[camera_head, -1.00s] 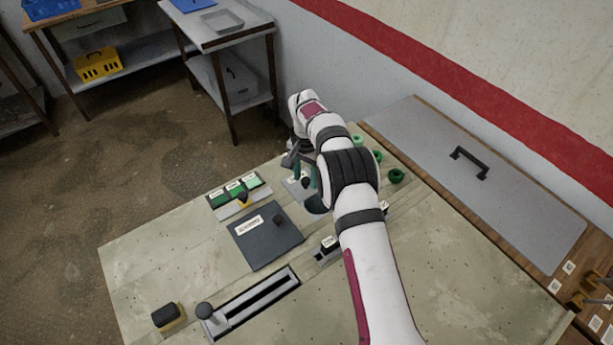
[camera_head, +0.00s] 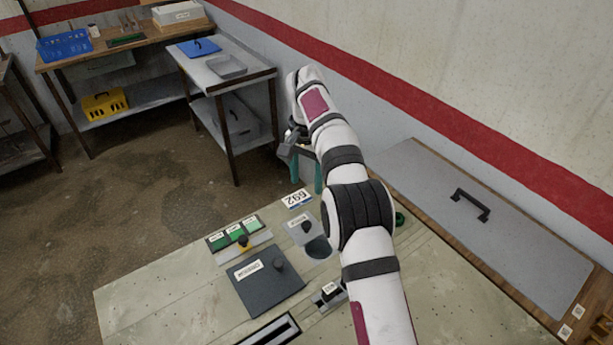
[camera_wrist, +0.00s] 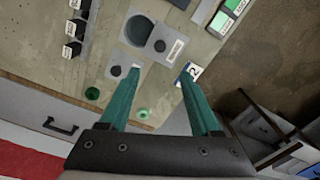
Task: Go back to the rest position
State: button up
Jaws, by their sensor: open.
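My gripper (camera_head: 306,172) is raised above the far edge of the work table (camera_head: 160,275), with its teal fingers pointing down. In the wrist view the two teal fingers of my gripper (camera_wrist: 162,72) are spread apart with nothing between them. Part of my gripper is hidden behind my wrist in the head view.
On the table are a dark plate with a knob (camera_head: 265,290), green labelled blocks (camera_head: 234,234), a small grey plate (camera_head: 303,228) and a white number tag (camera_head: 296,199). A grey lid with a black handle (camera_head: 470,204) lies at right. A side table (camera_head: 232,85) stands behind.

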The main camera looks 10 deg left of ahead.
jog(key=shift+r, duration=0.35)
jog(key=s+d+r, duration=0.7)
jog(key=d+r, duration=0.1)
jog(key=s+d+r+y, duration=0.1)
jog(key=s+d, duration=0.2)
jog(key=s, duration=0.4)
jog(key=s+d+r, duration=0.2)
jog(key=s+d, duration=0.1)
jog(key=s, duration=0.4)
jog(key=s+d+f, duration=0.1)
jog(key=s+f, duration=0.2)
jog(key=s, duration=0.6)
jog(key=s+d+f+m, duration=0.1)
jog(key=s+f, duration=0.3)
jog(key=s, duration=0.4)
jog(key=shift+s+d+f+y, duration=0.15)
jog(key=shift+s+d+y, duration=0.2)
jog(key=shift+y, duration=0.05)
